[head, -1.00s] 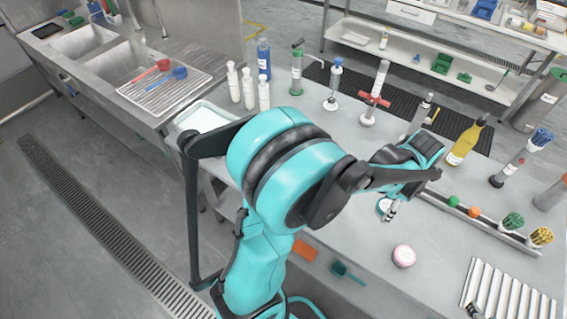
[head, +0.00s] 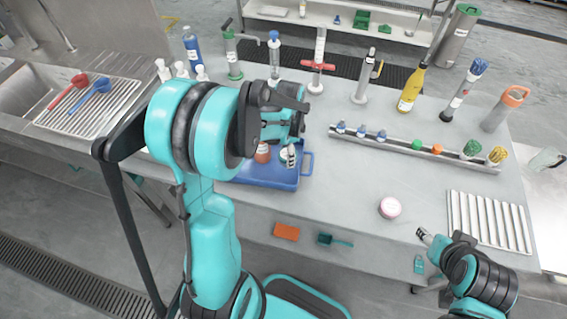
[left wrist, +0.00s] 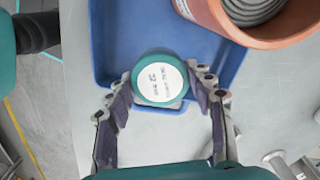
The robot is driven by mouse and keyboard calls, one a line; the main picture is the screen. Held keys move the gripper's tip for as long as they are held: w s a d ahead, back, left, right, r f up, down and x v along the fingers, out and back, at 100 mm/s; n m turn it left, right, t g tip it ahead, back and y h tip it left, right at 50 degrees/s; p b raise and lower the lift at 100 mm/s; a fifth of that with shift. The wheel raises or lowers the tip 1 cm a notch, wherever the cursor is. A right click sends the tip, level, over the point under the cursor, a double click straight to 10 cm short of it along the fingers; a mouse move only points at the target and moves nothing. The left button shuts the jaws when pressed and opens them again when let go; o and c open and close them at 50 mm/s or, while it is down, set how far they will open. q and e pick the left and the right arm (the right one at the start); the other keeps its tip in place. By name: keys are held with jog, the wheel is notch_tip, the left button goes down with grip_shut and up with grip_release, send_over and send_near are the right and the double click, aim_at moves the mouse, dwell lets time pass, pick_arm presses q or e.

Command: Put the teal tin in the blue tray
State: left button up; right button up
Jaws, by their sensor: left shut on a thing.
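The teal tin (left wrist: 159,79), round with a white label on top, is between the two fingertips of my left gripper (left wrist: 160,88). My left gripper is shut on it. In the left wrist view the tin overlaps the near edge of the blue tray (left wrist: 112,40); its height above the tray is hard to tell. In the head view my left gripper (head: 291,157) is at the right part of the blue tray (head: 262,178), and my arm hides much of the tray. My right gripper (head: 427,237) is over the front right of the table, with its finger opening unclear.
A rail (head: 400,148) with small coloured items lies behind. The table centre is clear.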

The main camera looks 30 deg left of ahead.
aim_at(285, 161)
pick_arm(q)
jog(key=shift+s+a+f, duration=0.2)
jog(key=shift+a+f, duration=0.2)
notch_tip(285, 161, down, 4)
jog(key=shift+r+b, duration=0.1)
jog(key=shift+b, duration=0.9)
jog(key=o, duration=1.2)
